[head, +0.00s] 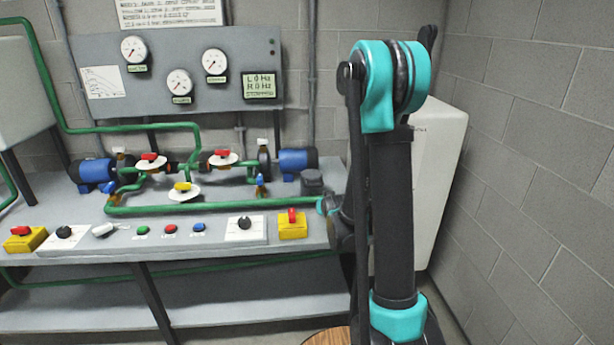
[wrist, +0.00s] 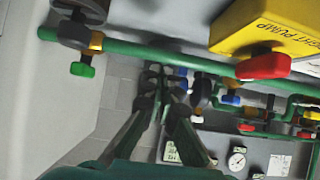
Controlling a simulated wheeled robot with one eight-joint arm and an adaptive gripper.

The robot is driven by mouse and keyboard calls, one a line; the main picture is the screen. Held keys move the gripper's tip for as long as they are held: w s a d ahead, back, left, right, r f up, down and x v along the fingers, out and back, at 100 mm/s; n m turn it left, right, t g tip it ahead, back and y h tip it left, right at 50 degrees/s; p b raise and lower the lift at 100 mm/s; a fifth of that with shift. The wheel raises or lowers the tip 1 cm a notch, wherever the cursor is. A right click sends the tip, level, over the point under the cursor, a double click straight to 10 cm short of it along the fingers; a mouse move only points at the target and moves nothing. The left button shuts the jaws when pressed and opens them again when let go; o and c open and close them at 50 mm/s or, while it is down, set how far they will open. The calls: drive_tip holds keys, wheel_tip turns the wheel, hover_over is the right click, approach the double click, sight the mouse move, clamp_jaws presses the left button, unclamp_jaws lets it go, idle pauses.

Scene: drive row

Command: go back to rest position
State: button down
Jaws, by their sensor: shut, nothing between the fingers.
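My gripper (wrist: 160,82) shows in the wrist view with its dark fingers converging near the middle of the picture, shut and with nothing between them. Behind the tips lie green pipe and blue parts, and I see no contact with them. In the head view my teal and dark arm stands upright at the right of the bench. The arm hides most of the gripper there.
A bench (head: 90,325) carries green pipes, blue pumps (head: 297,162), valves, buttons and a yellow switch box (head: 292,230). That box looms close in the wrist view (wrist: 240,30). Gauges (head: 215,62) hang on a panel behind. A white tank (head: 437,150) and block wall stand right.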

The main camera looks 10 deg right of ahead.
drive_tip(key=s+d+g, duration=0.2)
drive_tip(key=s+g, duration=0.5)
drive_tip(key=s, duration=2.4)
drive_tip(key=shift+s+f, duration=0.15)
drive_tip(key=shift+s, duration=0.05)
drive_tip(key=shift+d, duration=0.1)
